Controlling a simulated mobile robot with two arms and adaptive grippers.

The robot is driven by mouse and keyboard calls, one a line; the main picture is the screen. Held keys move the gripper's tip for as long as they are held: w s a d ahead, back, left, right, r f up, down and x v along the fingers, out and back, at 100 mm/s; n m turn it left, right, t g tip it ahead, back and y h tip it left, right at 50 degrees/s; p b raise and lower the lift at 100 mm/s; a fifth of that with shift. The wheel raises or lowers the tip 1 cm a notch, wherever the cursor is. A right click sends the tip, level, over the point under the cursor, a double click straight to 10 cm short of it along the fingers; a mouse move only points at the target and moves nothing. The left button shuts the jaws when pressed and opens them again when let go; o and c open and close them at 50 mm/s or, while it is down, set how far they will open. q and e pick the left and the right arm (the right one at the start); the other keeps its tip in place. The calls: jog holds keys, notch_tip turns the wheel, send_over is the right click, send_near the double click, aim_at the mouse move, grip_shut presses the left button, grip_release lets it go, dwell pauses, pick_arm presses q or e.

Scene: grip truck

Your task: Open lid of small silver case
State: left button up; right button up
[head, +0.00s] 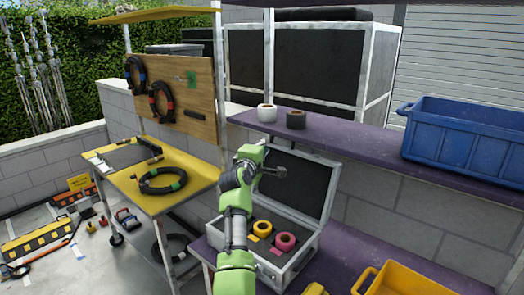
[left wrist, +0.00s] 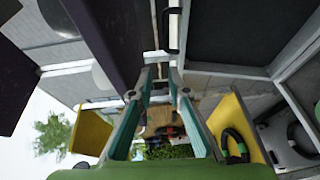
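The small silver case (head: 296,262) sits on the lower purple shelf in the head view. Its lid (head: 303,183) stands raised and tilted back, with its dark lining showing. A yellow tape roll (head: 262,228) and a pink tape roll (head: 285,241) lie in the dark insert of the base. My left gripper (head: 282,172) is in front of the lid's left part, above the base. In the left wrist view my left gripper (left wrist: 160,66) has its fingertips apart, with no object clearly held between them. A dark, silver-framed panel, apparently the lid (left wrist: 232,32), fills the upper right there. My right gripper is out of view.
The upper purple shelf (head: 350,142) runs behind the case, with a white roll (head: 266,113), a dark roll (head: 296,119) and a blue crate (head: 465,145). A yellow cart (head: 130,186) stands left. A yellow bin (head: 410,280) is at lower right.

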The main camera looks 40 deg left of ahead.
pick_arm(q)
jog(key=shift+v, duration=1.2)
jog(key=shift+c, duration=0.3)
